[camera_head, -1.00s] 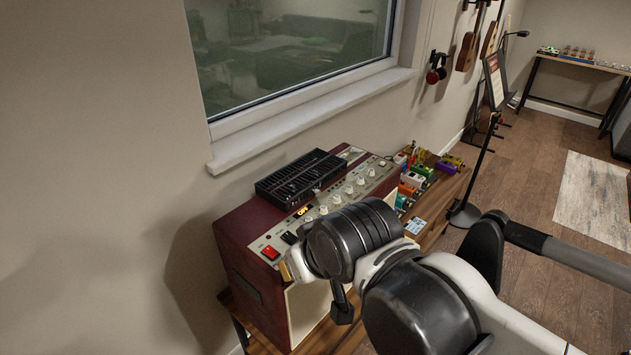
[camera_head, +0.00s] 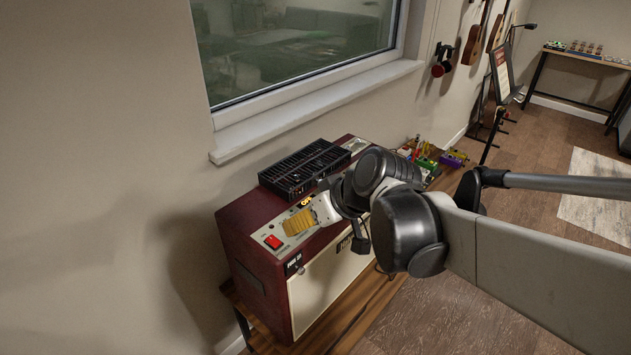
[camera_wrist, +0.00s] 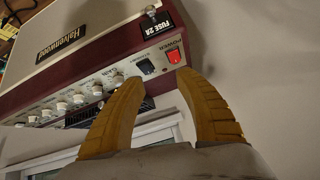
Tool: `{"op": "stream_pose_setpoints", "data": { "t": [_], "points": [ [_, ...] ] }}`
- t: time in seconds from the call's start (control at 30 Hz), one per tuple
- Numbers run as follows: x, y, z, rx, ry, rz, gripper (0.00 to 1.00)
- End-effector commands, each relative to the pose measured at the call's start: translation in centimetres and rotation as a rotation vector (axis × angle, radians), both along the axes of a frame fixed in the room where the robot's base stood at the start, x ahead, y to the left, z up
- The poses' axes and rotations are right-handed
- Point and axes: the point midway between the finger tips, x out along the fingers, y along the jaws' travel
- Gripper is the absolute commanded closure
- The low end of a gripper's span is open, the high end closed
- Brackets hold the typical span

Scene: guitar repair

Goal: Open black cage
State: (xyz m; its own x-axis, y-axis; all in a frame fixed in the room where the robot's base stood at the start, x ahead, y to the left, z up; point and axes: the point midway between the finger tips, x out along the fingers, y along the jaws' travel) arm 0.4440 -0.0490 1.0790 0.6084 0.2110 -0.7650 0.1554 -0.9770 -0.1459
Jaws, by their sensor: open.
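The black cage (camera_head: 303,168) sits on top of the dark red amplifier (camera_head: 242,270), at its back beside the wall. Its slatted top looks closed in the head view. In the wrist view only a small dark part of it may show behind the fingers. My gripper (camera_head: 300,222) is over the amplifier's front control panel, in front of the cage and apart from it. In the wrist view its two yellow fingers (camera_wrist: 158,100) are spread with nothing between them. The fingers point toward the panel with the red power switch (camera_wrist: 174,56).
A window sill (camera_head: 310,110) juts from the wall above the amplifier. Several coloured pedals (camera_head: 428,160) stand on the wooden table to the right. A row of knobs (camera_wrist: 62,106) lines the panel. Open floor lies to the right.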

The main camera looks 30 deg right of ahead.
Motion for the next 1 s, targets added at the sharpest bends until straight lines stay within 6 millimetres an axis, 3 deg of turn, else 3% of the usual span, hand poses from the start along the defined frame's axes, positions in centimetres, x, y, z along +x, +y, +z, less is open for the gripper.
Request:
{"op": "stream_pose_setpoints", "data": {
  "t": [0.1,0.2,0.3,0.43,0.53,0.67,1.0],
  "points": [
    [3.4,-5.0,-1.1,0.040,-0.118,0.039,0.60],
    [5.2,-9.2,-1.5,0.043,-0.245,0.075,0.60],
    [6.0,-13.0,-1.7,0.023,-0.364,0.097,0.60],
    [6.2,-16.2,-1.8,-0.009,-0.468,0.108,0.60],
    [6.2,-17.1,-1.8,-0.023,-0.505,0.115,0.60],
    [7.3,-16.9,-2.3,-0.026,-0.513,0.120,0.60],
    [13.1,-14.9,-4.9,-0.025,-0.511,0.120,0.60]
  ]
}}
